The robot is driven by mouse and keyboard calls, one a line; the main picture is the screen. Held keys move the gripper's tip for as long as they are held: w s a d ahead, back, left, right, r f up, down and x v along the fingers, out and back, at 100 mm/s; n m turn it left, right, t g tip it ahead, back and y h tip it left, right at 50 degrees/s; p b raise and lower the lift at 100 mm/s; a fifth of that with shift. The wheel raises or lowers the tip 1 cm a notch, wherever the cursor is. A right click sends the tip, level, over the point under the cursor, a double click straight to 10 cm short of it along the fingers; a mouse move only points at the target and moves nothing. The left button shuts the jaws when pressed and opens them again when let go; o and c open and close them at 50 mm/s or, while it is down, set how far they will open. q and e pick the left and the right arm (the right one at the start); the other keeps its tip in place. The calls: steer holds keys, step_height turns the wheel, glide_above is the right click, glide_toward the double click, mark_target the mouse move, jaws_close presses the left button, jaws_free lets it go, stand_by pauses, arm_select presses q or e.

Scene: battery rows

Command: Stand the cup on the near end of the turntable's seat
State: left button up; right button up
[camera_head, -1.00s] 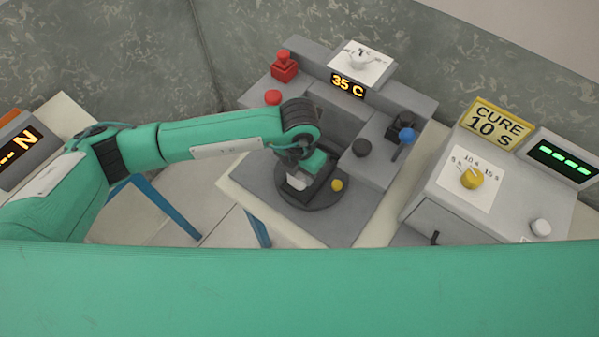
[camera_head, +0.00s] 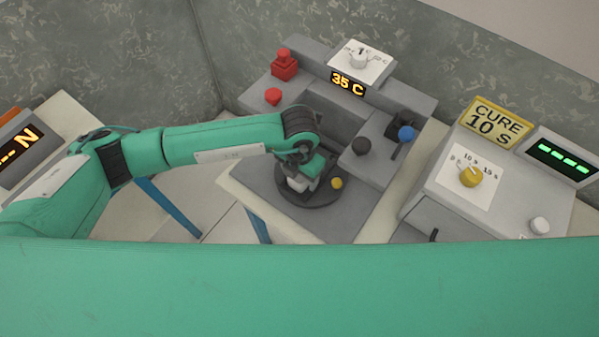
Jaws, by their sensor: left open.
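The turntable (camera_head: 312,200) is a dark round disc on the grey bench top, with a yellow knob (camera_head: 337,183) at its right side. My left gripper (camera_head: 303,181) points down over the disc and is open. The wrist and hand cover most of the disc and its seat. A small pale patch shows low at the hand; I cannot tell whether it is the cup or part of the gripper. No cup can be made out clearly. My right gripper is not in view.
A cure station (camera_head: 420,215) stands to the right. Green bodywork of mine fills the bottom.

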mark_target(299, 182)
arm_select(q)
steer(key=shift+r, duration=0.3)
step_height(299, 182, up, 12)
steer(key=b, duration=0.3)
steer(key=shift+f+b, duration=0.2)
steer(key=shift+b, duration=0.15)
steer(key=shift+s, duration=0.1)
